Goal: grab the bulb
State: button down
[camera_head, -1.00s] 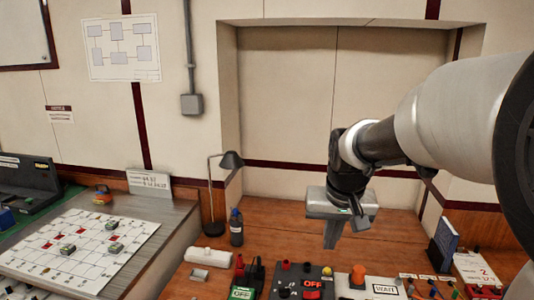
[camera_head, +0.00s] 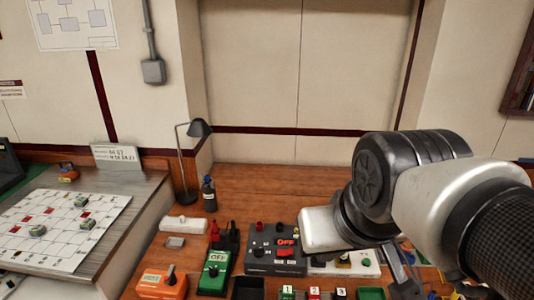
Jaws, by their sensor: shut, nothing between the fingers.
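I cannot make out a bulb for certain in the head view. Small parts lie along the front of the wooden bench (camera_head: 285,180), and my arm hides some of them at the right. My gripper (camera_head: 398,272) is low over the right part of the bench, partly hidden by my own wrist. Its fingers point down and are shut with nothing between them.
A grey box with a red OFF switch (camera_head: 285,252), a green OFF box (camera_head: 214,272) and an orange box (camera_head: 162,284) stand at the front. A desk lamp (camera_head: 199,128) and dark bottle (camera_head: 209,194) stand behind. The bench's back middle is clear.

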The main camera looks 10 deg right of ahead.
aim_at(343, 259)
jog(key=k+j+z, duration=0.2)
jog(key=z, duration=0.25)
jog(key=k+j+z, duration=0.4)
jog(key=i+l, duration=0.05)
jog(key=i, duration=0.05)
